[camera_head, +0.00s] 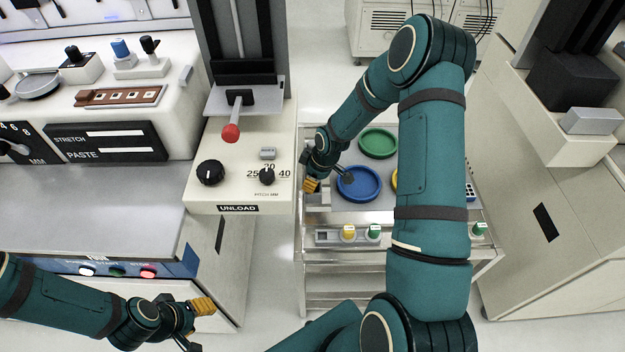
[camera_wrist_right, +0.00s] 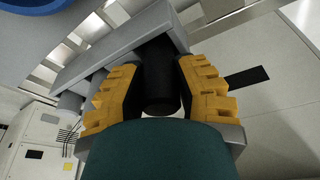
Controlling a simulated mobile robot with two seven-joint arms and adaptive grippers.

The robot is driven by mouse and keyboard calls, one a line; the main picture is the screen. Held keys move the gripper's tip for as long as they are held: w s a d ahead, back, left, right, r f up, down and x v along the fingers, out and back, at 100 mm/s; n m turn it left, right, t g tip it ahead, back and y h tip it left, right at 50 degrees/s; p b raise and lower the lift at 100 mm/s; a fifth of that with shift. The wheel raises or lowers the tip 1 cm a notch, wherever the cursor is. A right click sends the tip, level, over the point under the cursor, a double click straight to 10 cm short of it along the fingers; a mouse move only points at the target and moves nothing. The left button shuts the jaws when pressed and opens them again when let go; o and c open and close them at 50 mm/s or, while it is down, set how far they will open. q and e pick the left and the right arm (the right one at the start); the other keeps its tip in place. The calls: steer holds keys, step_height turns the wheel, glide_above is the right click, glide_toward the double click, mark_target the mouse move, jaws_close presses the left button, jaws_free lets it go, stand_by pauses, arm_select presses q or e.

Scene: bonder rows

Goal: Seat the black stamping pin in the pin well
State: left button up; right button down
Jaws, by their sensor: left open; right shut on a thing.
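My right gripper (camera_head: 311,185) is at the left edge of the trolley, beside the blue round dish. In the right wrist view its yellow fingers (camera_wrist_right: 160,88) are shut on the black stamping pin (camera_wrist_right: 161,80), one on each side. The pin's far end meets or overlaps a grey bar-shaped block (camera_wrist_right: 125,47); I cannot tell whether it is inside it. In the head view the pin is hidden by the gripper. I cannot make out the pin well for certain. My left gripper (camera_head: 196,323) is open and empty at the lower left, in front of the machine.
The trolley (camera_head: 325,270) carries a blue dish (camera_head: 359,184), a green dish (camera_head: 378,143) and a rack (camera_head: 328,237) with yellow and green knobbed pieces. The UNLOAD console (camera_head: 238,208), with its red-knobbed lever (camera_head: 231,132), stands close left of my right gripper. My right arm covers the trolley's right part.

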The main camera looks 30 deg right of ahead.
stand_by(0.3)
steer(key=c, duration=0.7)
jaws_free()
steer(key=shift+f, duration=0.1)
steer(key=shift+o, duration=0.2)
steer(key=v, duration=1.2)
